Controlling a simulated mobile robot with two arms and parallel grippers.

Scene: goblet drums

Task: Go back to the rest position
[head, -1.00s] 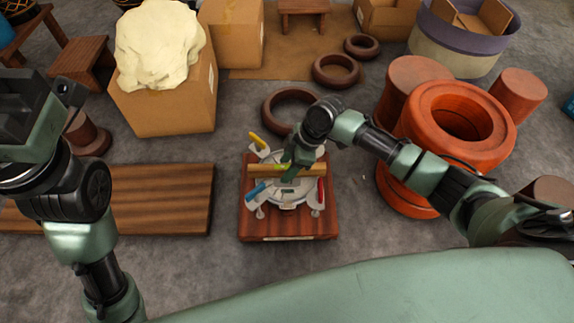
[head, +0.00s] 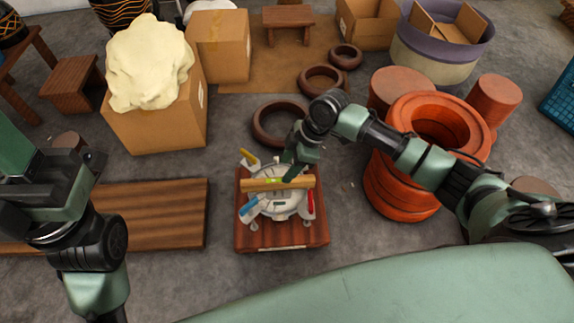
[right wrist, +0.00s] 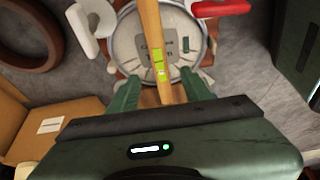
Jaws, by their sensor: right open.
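My right gripper (head: 293,172) is just above a light wooden bar (head: 262,185) with a yellow-green patch. The bar lies across a round, pale metal device (head: 280,207) on a reddish wooden stand (head: 268,238). In the right wrist view the two green fingers of the right gripper (right wrist: 162,88) are apart, one on each side of the bar (right wrist: 152,30), and hold nothing that I can see. My left arm stands at the left edge of the head view, with its green hand (head: 30,185) raised; its fingertips are not clear.
Orange-red clay rings (head: 385,195) stand in a stack right of the stand, close under my right arm. A wooden plank (head: 150,215) lies to the left. A cardboard box (head: 150,130) with a cream lump (head: 150,62) is behind it. Brown rings (head: 268,125) lie behind the stand.

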